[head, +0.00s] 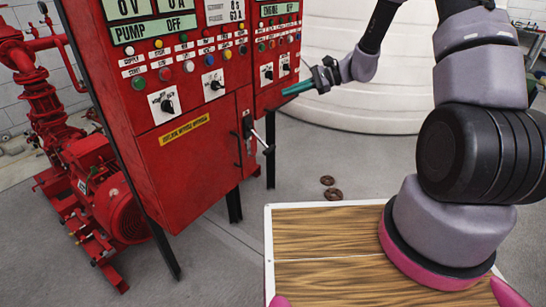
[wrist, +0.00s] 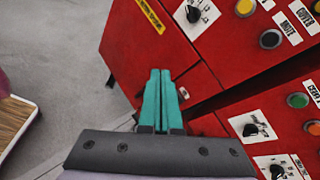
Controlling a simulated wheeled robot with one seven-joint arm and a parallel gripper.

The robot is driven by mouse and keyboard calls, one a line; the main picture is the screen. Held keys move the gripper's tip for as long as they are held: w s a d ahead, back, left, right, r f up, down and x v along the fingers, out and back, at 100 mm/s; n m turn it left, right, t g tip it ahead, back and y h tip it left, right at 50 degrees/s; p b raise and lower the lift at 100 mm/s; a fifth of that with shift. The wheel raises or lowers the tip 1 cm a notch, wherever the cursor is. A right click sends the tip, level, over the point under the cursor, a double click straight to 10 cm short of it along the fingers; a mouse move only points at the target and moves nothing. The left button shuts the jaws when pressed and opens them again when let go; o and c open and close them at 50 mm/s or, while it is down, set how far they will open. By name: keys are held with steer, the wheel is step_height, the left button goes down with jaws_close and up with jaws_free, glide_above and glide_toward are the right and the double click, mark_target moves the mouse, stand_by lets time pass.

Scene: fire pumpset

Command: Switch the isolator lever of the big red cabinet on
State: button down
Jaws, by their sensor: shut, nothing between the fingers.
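The big red cabinet (head: 205,150) stands at the left of centre in the head view, and part of it shows in the wrist view (wrist: 130,45). Its isolator lever (head: 259,140) is on the right front edge, a metal arm angled down and outward to a black knob. My gripper (head: 285,92) is shut and empty, with teal fingers pointing left. In the head view it is above and right of the lever, apart from it. In the wrist view the shut fingers (wrist: 160,72) cover part of the cabinet, and I cannot clearly make out the lever there.
A narrower red panel (head: 275,60) with buttons and black rotary switches (wrist: 250,130) adjoins on the right. A red pump and motor (head: 120,210) stand at left. Two brown rings (head: 331,188) lie on the floor. A white tank (head: 350,90) stands behind. Floor before the lever is clear.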

steer(key=w+f+m+t+y, duration=0.1)
steer(key=w+f+m+t, duration=0.15)
steer(key=f, duration=0.55)
steer(key=w+f+m+t+y, duration=0.1)
steer(key=w+f+m, duration=0.15)
steer(key=f, duration=0.55)
steer(key=m+t+h, duration=0.3)
steer(key=m+t, duration=0.3)
steer(key=m, duration=0.2)
glide_toward(262, 142)
steer(key=s+d+f, duration=0.2)
steer(key=d+f, duration=0.2)
steer(key=f, duration=0.5)
steer(key=shift+g, duration=0.25)
steer(key=w+a+r, duration=0.2)
steer(key=w+a, duration=0.3)
steer(key=a, duration=0.2)
steer(key=shift+w+r, duration=0.2)
steer(key=shift+r, duration=0.05)
steer(key=shift+s+d+r, duration=0.15)
steer(key=shift+d+r, duration=0.05)
steer(key=shift+r, duration=0.3)
